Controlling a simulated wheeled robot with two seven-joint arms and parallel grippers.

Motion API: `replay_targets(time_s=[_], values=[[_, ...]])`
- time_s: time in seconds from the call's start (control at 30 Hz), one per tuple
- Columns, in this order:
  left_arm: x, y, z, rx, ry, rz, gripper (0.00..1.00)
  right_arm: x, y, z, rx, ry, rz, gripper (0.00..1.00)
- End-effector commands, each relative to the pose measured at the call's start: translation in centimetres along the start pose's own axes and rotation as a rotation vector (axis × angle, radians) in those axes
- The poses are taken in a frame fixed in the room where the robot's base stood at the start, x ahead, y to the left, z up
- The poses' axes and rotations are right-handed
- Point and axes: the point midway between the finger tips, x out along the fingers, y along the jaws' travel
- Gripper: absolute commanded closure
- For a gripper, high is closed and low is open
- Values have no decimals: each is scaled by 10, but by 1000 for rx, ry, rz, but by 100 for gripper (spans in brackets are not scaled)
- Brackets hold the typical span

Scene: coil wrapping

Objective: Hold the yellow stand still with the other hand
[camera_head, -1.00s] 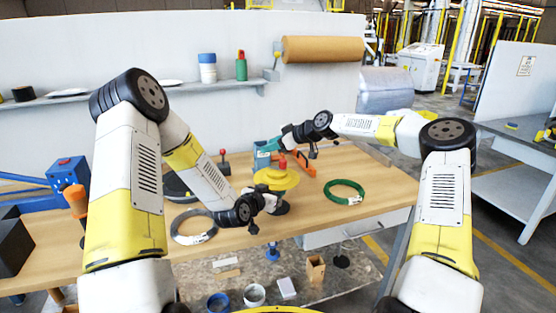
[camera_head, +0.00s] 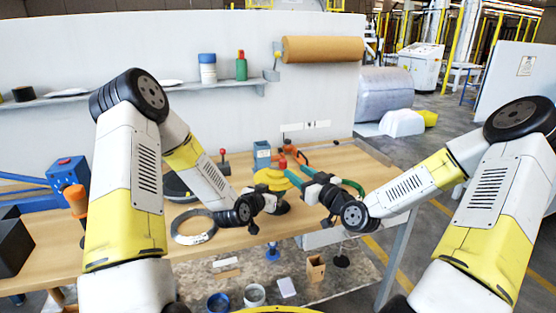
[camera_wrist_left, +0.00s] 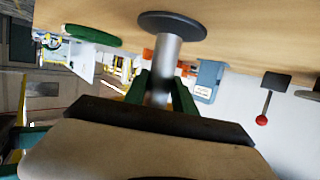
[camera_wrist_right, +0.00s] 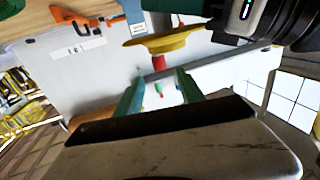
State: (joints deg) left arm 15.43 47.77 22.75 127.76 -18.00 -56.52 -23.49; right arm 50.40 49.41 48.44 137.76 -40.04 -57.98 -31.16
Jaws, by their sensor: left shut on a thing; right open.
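The yellow stand (camera_head: 272,178) stands on the wooden table, a yellow disc with a red knob on top. In the left wrist view its metal post (camera_wrist_left: 168,58) and round dark base (camera_wrist_left: 172,25) show. My left gripper (camera_wrist_left: 160,85) is shut on the post below the disc. My right gripper (camera_wrist_right: 158,90) is open and empty beside the top of the stand. The red knob (camera_wrist_right: 159,62) and yellow disc (camera_wrist_right: 160,43) appear just beyond its fingertips; I cannot tell whether they touch. The green coil (camera_head: 352,186) is partly hidden behind my right arm.
A grey coil (camera_head: 193,238) lies on the table at left. A blue box (camera_head: 262,154) and an orange clamp (camera_head: 322,147) stand behind the stand. A red-knobbed lever (camera_head: 223,160) is further left. Bins and blocks sit on the lower level. The table's right end is mostly clear.

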Motion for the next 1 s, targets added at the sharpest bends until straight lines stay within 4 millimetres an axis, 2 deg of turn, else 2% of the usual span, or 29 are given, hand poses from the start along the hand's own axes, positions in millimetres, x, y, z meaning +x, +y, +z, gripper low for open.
replay_targets(time_s=[0.17, 0.4, 0.6, 0.8, 1.0], values=[[0, 0, -1, 1, 2, 0, 100, 20, -1, 1, 5, -1, 1, 54], [0, 0, -1, 1, 2, 0, 100, 69, -1, 1, 4, 0, 0, 54], [0, 0, -1, 1, 2, 0, 100, 102, 0, 1, 2, -1, 1, 54], [0, 0, -1, 1, 2, 0, 100, 116, 0, 1, 3, -2, 2, 54], [0, 0, -1, 1, 2, 0, 100, 117, 0, 1, 3, -2, 2, 54]])
